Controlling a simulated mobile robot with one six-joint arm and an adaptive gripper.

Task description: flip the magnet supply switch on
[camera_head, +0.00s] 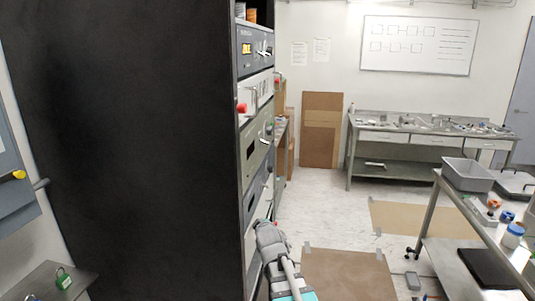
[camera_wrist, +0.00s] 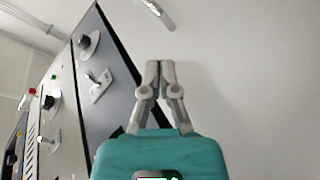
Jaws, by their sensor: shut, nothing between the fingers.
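A black equipment rack (camera_head: 140,140) fills the left of the head view, with a column of instrument panels on its right-hand face. In the wrist view a dark grey panel (camera_wrist: 104,62) carries a round knob (camera_wrist: 88,42) and a silver toggle switch (camera_wrist: 100,87). Labels are too small to read, so I cannot tell which switch is the magnet supply's. My gripper (camera_wrist: 160,64) is shut and empty, its tips together to the right of the dark panel, apart from the toggle in the picture. In the head view my arm is low beside the rack; the fingertips are not clear.
A pale panel (camera_wrist: 60,95) with more controls adjoins the dark one. In the head view, a steel workbench (camera_head: 365,178) stands at the back and a side table (camera_head: 432,205) at the right. Brown mats (camera_head: 345,275) lie on the floor. Floor between rack and tables is mostly clear.

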